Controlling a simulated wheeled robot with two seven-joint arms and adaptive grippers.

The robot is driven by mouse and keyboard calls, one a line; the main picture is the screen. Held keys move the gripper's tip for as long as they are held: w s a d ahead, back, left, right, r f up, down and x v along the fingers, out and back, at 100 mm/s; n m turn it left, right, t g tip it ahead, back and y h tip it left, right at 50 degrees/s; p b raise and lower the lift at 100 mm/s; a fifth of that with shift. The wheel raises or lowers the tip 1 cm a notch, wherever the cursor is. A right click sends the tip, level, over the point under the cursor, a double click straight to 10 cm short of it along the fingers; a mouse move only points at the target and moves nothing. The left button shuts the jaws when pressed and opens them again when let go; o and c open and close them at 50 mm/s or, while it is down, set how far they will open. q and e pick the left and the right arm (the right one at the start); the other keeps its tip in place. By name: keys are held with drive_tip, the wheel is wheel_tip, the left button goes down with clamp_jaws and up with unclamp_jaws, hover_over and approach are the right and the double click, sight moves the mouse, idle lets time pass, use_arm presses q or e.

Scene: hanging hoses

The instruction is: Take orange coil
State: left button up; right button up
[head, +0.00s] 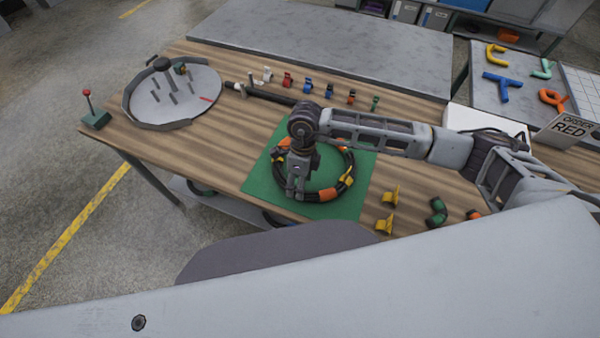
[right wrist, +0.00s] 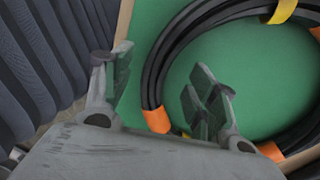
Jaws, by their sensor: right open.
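A coil of black hose (head: 349,168) with orange and yellow bands lies flat on a green mat (head: 347,207) on the wooden table. It also shows in the right wrist view (right wrist: 152,70). My right gripper (head: 295,192) points down over the coil's near-left side and hides part of it. In the right wrist view the right gripper (right wrist: 160,82) is open, with the coil's strands and an orange band (right wrist: 156,120) showing between its fingers. I cannot tell whether the fingers touch the coil. My left gripper is not in view.
Yellow clips (head: 388,195) and a green elbow piece (head: 437,212) lie right of the mat. A round grey tray with pegs (head: 170,98) stands at the left. Small coloured fittings (head: 308,85) line the back. An "ORDER RED" sign (head: 570,128) stands at the right.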

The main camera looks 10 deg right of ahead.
drive_tip(key=shift+s+a+f, duration=0.1)
drive_tip(key=shift+s+f, duration=0.05)
drive_tip(key=shift+f, duration=0.65)
drive_tip(key=shift+s+a+f, duration=0.1)
drive_tip(key=shift+s+f, duration=0.05)
drive_tip(key=shift+f, duration=0.6)
drive_tip(key=shift+c, duration=0.4)
clamp_jaws()
drive_tip(key=c, duration=0.7)
unclamp_jaws()
clamp_jaws()
